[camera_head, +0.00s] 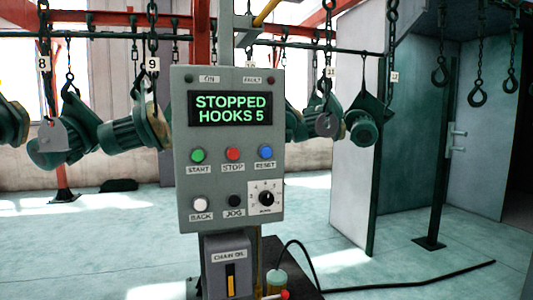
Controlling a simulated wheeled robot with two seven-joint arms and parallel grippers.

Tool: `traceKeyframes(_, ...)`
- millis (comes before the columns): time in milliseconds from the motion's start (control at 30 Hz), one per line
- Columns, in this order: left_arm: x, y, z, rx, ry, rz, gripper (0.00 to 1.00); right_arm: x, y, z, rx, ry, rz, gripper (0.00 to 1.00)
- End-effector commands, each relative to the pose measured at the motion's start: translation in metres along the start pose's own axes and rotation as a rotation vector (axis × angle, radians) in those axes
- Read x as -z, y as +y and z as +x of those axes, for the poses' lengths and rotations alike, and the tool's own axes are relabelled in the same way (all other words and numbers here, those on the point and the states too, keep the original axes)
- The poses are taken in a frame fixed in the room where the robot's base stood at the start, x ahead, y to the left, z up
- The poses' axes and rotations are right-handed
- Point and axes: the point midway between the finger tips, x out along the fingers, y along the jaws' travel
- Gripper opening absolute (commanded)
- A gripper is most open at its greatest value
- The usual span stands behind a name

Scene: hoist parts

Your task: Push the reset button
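The blue reset button (265,152) is on the right of the button row on a grey control panel (222,185). Its label below reads RESET. The red STOP button (233,154) is left of it, and the green START button (197,156) is further left. The display (231,108) above reads "STOPPED HOOKS 5" in green letters. Neither of my grippers shows in the head view, and nothing covers the reset button.
Below are a white BACK button (200,203), a black JOG button (234,201) and a dial (266,198). A chain oil box (228,269) stands under the panel. Green parts (62,140) hang from hooks behind. A black cable (400,281) lies on the floor.

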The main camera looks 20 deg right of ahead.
Motion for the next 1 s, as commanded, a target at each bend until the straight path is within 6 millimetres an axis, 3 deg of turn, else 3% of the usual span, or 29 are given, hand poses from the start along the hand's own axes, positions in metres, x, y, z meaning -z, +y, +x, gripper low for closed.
traceKeyframes(133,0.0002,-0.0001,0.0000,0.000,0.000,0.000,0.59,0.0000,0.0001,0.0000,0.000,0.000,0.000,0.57)
traceKeyframes(400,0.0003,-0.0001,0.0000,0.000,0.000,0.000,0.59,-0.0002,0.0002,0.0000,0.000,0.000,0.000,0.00)
traceKeyframes(1000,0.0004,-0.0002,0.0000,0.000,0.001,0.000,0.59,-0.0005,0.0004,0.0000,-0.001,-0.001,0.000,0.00)
